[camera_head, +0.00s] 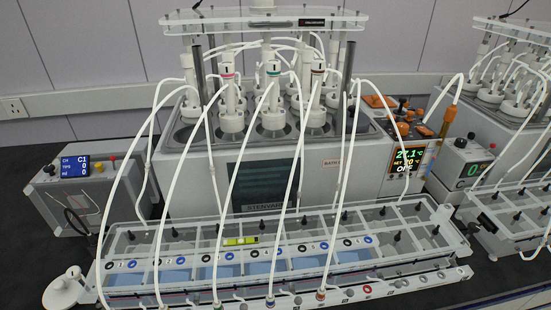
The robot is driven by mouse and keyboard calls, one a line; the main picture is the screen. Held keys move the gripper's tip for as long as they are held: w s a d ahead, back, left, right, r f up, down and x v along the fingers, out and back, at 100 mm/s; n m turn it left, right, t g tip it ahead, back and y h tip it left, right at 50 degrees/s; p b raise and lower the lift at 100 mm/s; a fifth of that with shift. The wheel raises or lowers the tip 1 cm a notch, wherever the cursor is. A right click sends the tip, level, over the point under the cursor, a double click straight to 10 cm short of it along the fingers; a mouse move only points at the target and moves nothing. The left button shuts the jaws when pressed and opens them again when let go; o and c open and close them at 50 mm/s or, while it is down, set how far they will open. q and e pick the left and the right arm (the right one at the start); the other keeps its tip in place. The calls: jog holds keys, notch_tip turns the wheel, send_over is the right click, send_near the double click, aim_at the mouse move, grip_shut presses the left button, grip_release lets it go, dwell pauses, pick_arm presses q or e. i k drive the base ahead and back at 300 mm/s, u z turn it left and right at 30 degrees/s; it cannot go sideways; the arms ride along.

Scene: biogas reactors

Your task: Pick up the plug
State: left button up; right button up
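A white plug-like piece (62,291) with a broad round base and a short stem is at the lower left. It is on the dark bench, beside the left end of the clear-topped tray unit (110,247). It looks like a loose stopper; I cannot tell for certain that it is the plug. Similar white stoppers (231,122) sit in the top of the grey water bath, with white tubes running from them. Neither of my grippers is in view, and nothing touches the loose white piece.
The grey bath (190,185) fills the middle. White tubes (160,210) arch down to the tray unit close to the loose piece. A control box (75,190) stands at left, and a second reactor set (515,205) at right. Dark bench (25,250) is clear at far left.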

aim_at(63, 293)
jog(key=z, duration=1.9)
jog(key=k, duration=1.2)
jog(key=u, duration=1.65)
